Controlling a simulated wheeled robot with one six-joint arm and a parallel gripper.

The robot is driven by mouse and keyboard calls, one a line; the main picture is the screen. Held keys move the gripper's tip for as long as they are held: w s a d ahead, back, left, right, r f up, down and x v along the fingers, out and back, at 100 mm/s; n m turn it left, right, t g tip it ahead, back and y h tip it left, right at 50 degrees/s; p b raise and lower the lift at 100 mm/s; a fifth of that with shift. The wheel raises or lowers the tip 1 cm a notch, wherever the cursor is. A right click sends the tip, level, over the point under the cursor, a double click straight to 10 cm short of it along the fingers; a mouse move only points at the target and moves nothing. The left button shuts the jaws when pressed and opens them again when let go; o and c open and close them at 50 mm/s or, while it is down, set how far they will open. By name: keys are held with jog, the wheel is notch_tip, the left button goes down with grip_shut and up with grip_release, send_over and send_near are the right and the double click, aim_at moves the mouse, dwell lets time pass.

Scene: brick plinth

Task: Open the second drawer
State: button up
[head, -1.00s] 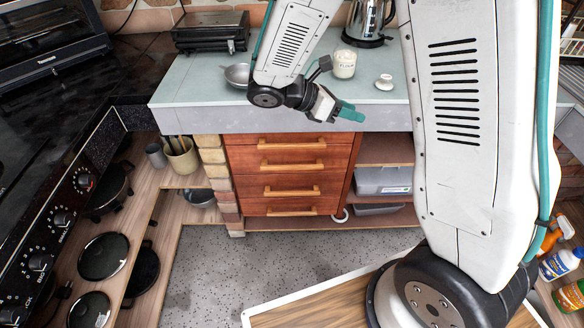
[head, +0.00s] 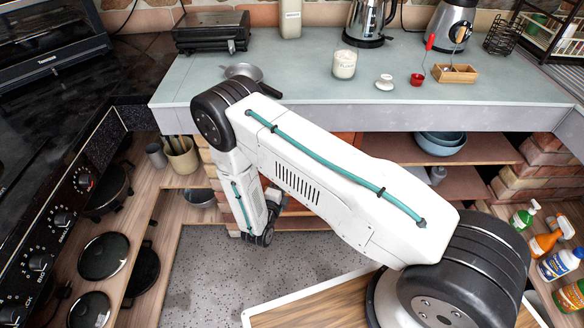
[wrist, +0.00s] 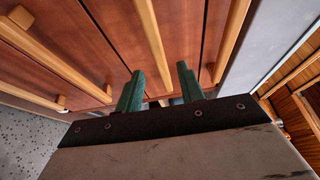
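The wooden drawer fronts fill the wrist view, with the countertop side to the right. The second drawer (wrist: 180,30) has a pale wooden bar handle (wrist: 152,45). The top drawer's handle (wrist: 232,40) is to its right and a lower drawer's handle (wrist: 62,62) to its left. The drawer fronts look flush. My gripper (wrist: 160,90) is open, its two green fingers apart on either side of the second drawer's handle near one end. I cannot tell whether they touch it. In the head view my arm hides the gripper and most of the drawers.
The countertop (head: 300,90) overhangs the drawers, holding a flour jar (head: 344,64), a pan (head: 242,72) and a kettle (head: 366,22). A brick pillar (head: 236,205) stands left of the drawers. Grey floor (head: 205,265) in front is clear.

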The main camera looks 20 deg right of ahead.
jog(key=x, duration=0.7)
jog(key=shift+w+d, duration=0.1)
jog(key=shift+w, duration=0.2)
grip_shut()
